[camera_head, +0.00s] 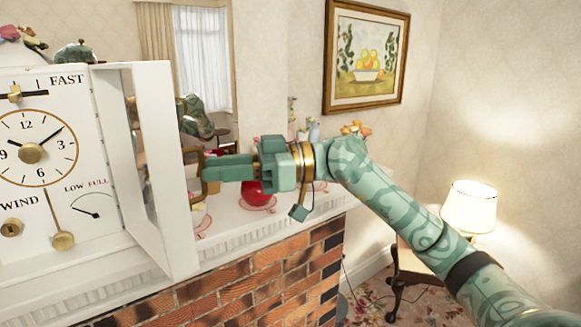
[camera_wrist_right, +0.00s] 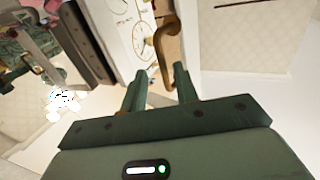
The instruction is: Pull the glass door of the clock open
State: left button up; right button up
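The white clock (camera_head: 28,240) stands on the mantel at the left of the head view. Its white-framed door (camera_head: 168,180) stands swung out from the face, hinged on the clock's right side. A bronze handle (camera_head: 201,178) sits on the door's outer side. My right gripper (camera_head: 207,167) is at this handle, coming in from the right. In the wrist view the handle (camera_wrist_right: 174,42) rises at the fingertips, and the right gripper's fingers (camera_wrist_right: 160,78) are apart. Whether they touch the handle is unclear. My left gripper is not in view.
A red round object (camera_head: 257,194) stands on the mantel (camera_head: 240,229) below my right gripper, with small ornaments behind. Brick (camera_head: 250,290) lies below the mantel. A framed picture (camera_head: 367,58) hangs behind. A lit lamp (camera_head: 469,207) stands at the right.

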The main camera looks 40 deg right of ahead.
jog(key=b+v, duration=0.3)
jog(key=v, duration=1)
jog(key=shift+s+d, duration=0.2)
jog(key=shift+d, duration=0.15)
jog(key=shift+f, duration=0.2)
